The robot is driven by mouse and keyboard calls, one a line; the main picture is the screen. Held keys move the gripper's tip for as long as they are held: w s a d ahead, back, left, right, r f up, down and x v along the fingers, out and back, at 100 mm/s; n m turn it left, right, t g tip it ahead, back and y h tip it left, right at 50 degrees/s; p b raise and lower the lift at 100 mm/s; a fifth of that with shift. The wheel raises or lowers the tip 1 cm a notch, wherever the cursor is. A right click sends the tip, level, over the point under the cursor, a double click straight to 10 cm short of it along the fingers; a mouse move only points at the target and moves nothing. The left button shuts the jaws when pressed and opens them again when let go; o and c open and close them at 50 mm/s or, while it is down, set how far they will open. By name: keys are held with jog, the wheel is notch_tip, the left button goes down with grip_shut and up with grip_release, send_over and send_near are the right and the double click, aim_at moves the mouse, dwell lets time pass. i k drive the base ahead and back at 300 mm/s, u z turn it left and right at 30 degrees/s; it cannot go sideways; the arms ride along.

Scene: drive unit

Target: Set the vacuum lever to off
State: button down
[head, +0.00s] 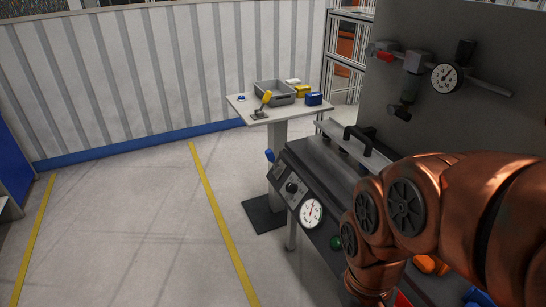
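The drive unit (318,170) stands at the right, with a sloped dark front panel that holds a black knob (292,187), a round white gauge (311,213) and a green button (336,242). A small blue handle (269,155) sticks out at the panel's far left end. A red valve handle (385,57) sits on the pipe of the grey back wall. A yellow lever (266,98) stands tilted on a small base on the side table. No label is readable, so I cannot tell which is the vacuum lever. My copper arm covers the unit's right part; my gripper is out of view.
A side table (240,108) behind the unit carries a grey bin (274,90), a blue box (313,99) and yellow items. A second gauge (444,77) hangs on the back wall. Orange parts (432,265) lie at lower right. The floor at left is clear, with yellow lines.

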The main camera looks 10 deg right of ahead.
aim_at(268, 154)
jog(key=u, duration=0.35)
jog(key=i, duration=0.9)
jog(key=u, duration=0.3)
